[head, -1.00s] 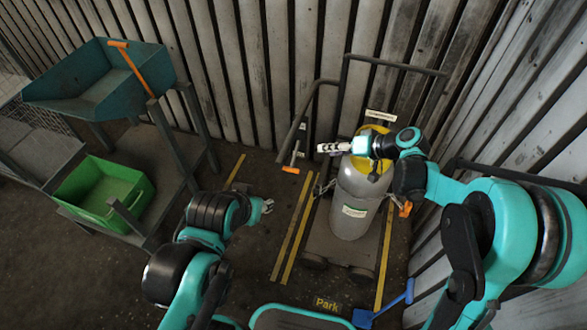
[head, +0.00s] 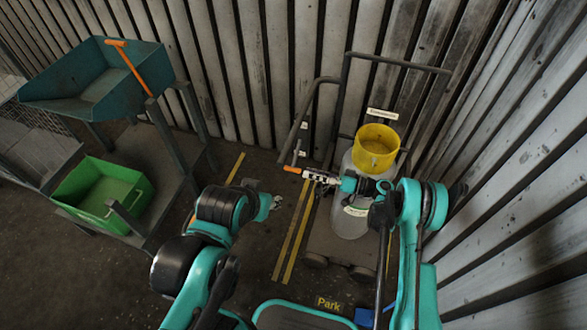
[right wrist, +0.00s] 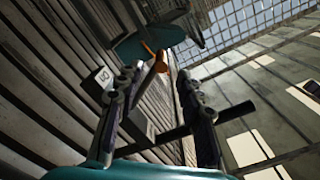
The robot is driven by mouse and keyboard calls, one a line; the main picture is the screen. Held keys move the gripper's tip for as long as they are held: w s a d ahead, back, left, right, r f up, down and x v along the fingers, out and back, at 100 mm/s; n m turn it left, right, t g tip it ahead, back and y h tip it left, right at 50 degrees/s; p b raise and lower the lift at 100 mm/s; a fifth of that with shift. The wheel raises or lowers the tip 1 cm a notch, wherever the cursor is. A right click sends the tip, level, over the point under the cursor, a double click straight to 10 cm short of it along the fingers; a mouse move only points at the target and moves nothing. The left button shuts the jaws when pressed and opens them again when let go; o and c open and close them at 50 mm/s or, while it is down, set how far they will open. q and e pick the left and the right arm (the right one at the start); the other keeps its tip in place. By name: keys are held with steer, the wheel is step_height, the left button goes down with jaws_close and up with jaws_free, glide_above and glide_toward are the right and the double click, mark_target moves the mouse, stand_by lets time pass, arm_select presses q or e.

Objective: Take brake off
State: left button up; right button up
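A lever with an orange grip (head: 291,170) stands on the left side of the dark cart (head: 318,246), which carries a grey cylinder (head: 349,222) with a yellow collar (head: 376,147). My right gripper (head: 307,174) points left, its tips close beside the orange grip. In the right wrist view its fingers (right wrist: 160,92) are apart, with nothing clearly held. An orange part (right wrist: 154,56) shows beyond the fingertips; I cannot tell if it is the lever grip. My left gripper (head: 277,203) is low, left of the cart, and its small fingers look apart.
The floor has yellow lines (head: 297,235) and a "Park" mark (head: 328,304). A green crate (head: 85,205) and teal tray (head: 60,90) stand at left. Corrugated walls close in behind and at right. A blue tool (head: 364,317) lies near the front.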

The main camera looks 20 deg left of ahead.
mark_target(294, 169)
steer(key=a+b, duration=0.2)
steer(key=a, duration=0.4)
steer(key=shift+a+f, duration=0.1)
steer(key=shift+w+a, duration=0.1)
steer(key=shift+a, duration=0.6)
jaws_close()
